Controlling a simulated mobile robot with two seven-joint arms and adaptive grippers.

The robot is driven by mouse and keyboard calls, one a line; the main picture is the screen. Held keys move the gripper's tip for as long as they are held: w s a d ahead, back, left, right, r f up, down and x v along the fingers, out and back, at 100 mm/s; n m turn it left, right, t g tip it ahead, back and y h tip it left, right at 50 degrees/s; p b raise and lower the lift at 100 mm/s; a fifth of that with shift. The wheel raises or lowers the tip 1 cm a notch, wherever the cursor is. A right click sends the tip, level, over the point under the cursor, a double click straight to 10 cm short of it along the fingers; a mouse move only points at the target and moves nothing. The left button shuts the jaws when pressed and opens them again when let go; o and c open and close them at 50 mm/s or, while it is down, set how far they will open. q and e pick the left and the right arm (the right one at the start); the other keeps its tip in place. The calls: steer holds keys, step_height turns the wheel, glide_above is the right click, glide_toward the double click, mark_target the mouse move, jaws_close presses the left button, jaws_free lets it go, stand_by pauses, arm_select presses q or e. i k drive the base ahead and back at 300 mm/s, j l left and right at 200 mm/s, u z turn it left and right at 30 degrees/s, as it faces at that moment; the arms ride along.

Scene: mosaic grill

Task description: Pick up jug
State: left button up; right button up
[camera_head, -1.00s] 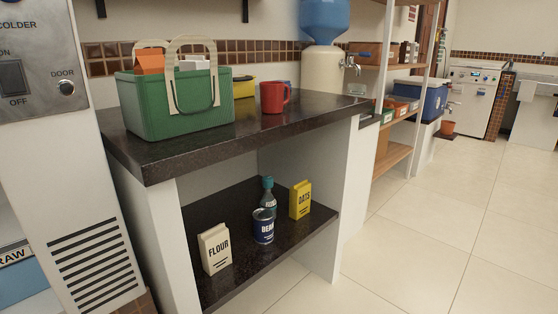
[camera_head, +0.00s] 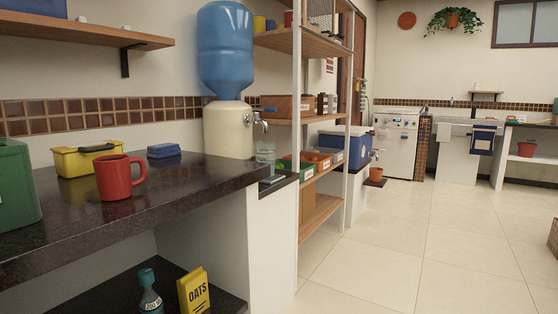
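A large blue water bottle (camera_head: 226,48) stands upside down on a cream dispenser base (camera_head: 228,130) at the counter's right end. The dispenser's metal tap (camera_head: 260,124) faces right. A small clear, greenish vessel (camera_head: 265,154) shows below the tap, on a lower dark ledge; I cannot tell for sure whether it is a jug. Neither of my grippers is in view.
The dark counter (camera_head: 150,210) holds a red mug (camera_head: 119,177), a yellow box (camera_head: 88,157), a blue container (camera_head: 163,151) and part of a green basket (camera_head: 14,185). Wooden shelving (camera_head: 320,205) stands right of the dispenser. The tiled floor (camera_head: 420,240) is open.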

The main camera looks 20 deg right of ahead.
mark_target(265, 151)
steer(key=i+l, duration=0.2)
steer(key=l, duration=0.15)
steer(key=i+l, duration=0.2)
steer(key=l, duration=0.15)
steer(key=i+l, duration=0.25)
steer(key=l+z, duration=0.05)
steer(key=l, duration=0.1)
